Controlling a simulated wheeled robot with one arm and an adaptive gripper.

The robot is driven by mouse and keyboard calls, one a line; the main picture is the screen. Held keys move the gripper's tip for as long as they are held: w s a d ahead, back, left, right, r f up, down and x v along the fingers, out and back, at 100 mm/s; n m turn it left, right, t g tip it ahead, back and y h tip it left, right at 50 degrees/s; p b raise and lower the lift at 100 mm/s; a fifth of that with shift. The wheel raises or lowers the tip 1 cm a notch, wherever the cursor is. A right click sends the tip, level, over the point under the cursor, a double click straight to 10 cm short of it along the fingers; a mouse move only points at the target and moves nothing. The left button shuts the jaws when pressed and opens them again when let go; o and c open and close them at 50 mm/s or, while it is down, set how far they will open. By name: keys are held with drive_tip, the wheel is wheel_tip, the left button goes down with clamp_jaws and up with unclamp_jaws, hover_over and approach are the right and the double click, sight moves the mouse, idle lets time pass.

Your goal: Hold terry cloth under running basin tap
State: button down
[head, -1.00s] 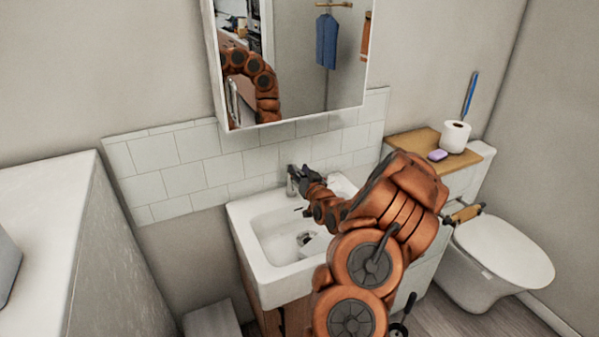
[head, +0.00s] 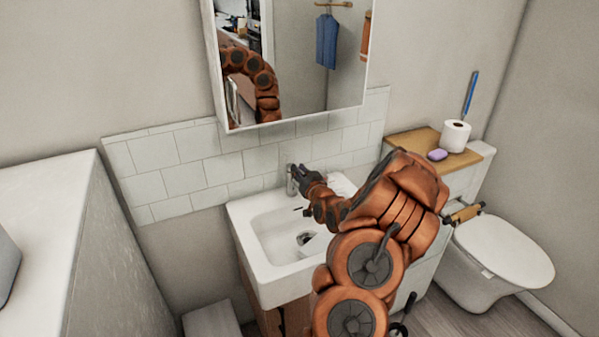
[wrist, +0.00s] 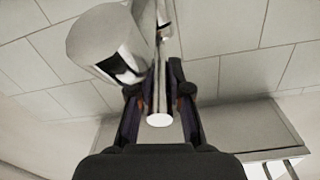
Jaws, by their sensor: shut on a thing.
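My gripper (head: 297,172) is at the chrome basin tap (head: 291,184) on the back of the sink. In the wrist view, my fingers (wrist: 159,104) are shut on a slim rod with a round white end (wrist: 159,120), which looks like the tap's lever. The tap's wide metal cylinder (wrist: 100,42) is just left of the fingers. A white item (head: 342,186) lies on the sink's back right, partly behind my arm; I cannot tell whether it is the terry cloth. Another pale shape (head: 317,245) in the basin is partly hidden by my arm. I cannot make out running water.
The white sink (head: 262,274) has open room at the left of its bowl. A mirror cabinet (head: 290,122) hangs above. A toilet (head: 500,255) stands at right, with a toilet roll (head: 455,136) and purple soap (head: 437,155) on the ledge. A white counter (head: 45,220) is at left.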

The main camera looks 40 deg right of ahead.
drive_tip(key=shift+w+b, duration=0.1)
drive_tip(key=shift+b, duration=0.2)
drive_tip(key=shift+r+g+b, duration=0.3)
drive_tip(key=shift+g+b, duration=0.05)
drive_tip(key=shift+g, duration=0.25)
drive_tip(key=c, duration=1.1)
unclamp_jaws()
drive_tip(key=v, duration=1.1)
drive_tip(key=shift+s, duration=0.45)
drive_tip(key=shift+r, duration=0.1)
